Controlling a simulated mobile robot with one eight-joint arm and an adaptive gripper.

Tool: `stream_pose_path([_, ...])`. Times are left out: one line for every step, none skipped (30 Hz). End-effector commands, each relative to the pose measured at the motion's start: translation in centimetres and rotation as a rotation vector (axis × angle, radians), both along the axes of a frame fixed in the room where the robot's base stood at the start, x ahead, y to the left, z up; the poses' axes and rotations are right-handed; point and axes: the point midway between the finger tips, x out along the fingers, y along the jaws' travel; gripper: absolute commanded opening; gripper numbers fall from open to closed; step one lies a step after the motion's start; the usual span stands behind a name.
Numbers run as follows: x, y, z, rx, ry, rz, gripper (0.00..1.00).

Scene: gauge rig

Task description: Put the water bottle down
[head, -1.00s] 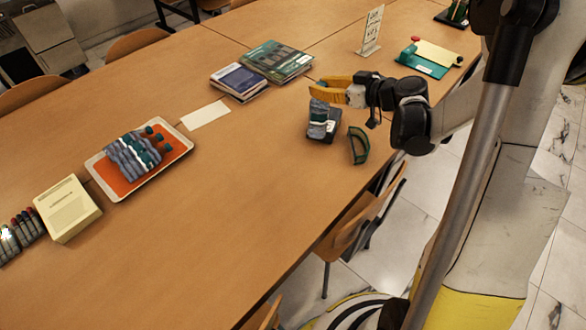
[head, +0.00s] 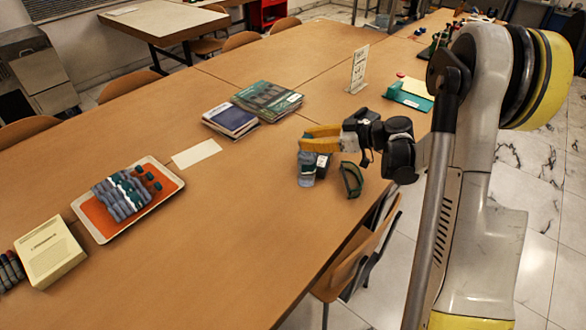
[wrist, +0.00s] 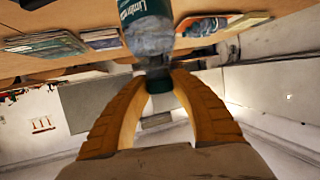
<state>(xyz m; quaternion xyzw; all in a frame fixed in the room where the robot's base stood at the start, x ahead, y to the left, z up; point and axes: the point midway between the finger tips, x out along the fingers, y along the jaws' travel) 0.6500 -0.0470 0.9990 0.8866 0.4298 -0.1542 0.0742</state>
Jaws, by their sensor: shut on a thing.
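The water bottle (head: 307,167) is grey-blue with a teal label and stands roughly upright near the table's right edge. My gripper (head: 308,140), with yellow fingers, is shut on its top end. In the wrist view, my gripper (wrist: 158,76) has its fingertips on both sides of the dark green cap (wrist: 158,84), and the bottle's body (wrist: 148,25) runs up out of the picture. The bottle's base is low over or on the table (head: 230,240); I cannot tell if it touches.
A dark block with a pale label (head: 322,163) is right beside the bottle. A green curved object (head: 352,180) lies to the right, near the edge. Books (head: 267,100) lie behind; a white card (head: 196,153) and an orange tray of bottles (head: 88,213) are left. Bare table lies in front.

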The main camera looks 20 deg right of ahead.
Motion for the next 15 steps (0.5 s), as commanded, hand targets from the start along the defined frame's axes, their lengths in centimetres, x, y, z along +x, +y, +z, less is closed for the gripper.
stream_pose_path([-0.3,1.2,-1.0,0.001,0.000,0.004,0.00])
stream_pose_path([-0.4,1.8,-1.4,0.000,-0.001,0.003,0.00])
stream_pose_path([-0.6,2.5,-1.8,0.000,-0.001,0.003,0.00])
stream_pose_path([-0.7,3.0,-2.0,0.001,-0.001,0.003,0.00])
stream_pose_path([-0.8,3.4,-2.3,0.001,-0.001,0.002,0.00])
stream_pose_path([-0.8,3.8,-2.5,0.001,0.000,0.002,0.00])
stream_pose_path([-0.9,4.1,-2.7,0.001,0.000,0.001,0.00])
stream_pose_path([-1.0,4.3,-2.8,0.001,0.000,0.001,0.00])
stream_pose_path([-1.0,4.5,-2.8,0.002,0.000,0.001,0.00])
stream_pose_path([-1.0,4.6,-2.9,0.001,0.000,0.000,0.00])
stream_pose_path([-1.0,4.7,-3.0,0.001,0.000,0.000,0.00])
stream_pose_path([-1.0,4.7,-3.2,0.001,0.000,0.000,0.00])
stream_pose_path([-1.0,4.7,-3.5,0.001,0.000,0.000,0.00])
stream_pose_path([-1.0,4.7,-3.9,0.001,0.000,0.000,0.00])
stream_pose_path([-1.0,4.7,-4.6,0.001,0.000,0.000,0.00])
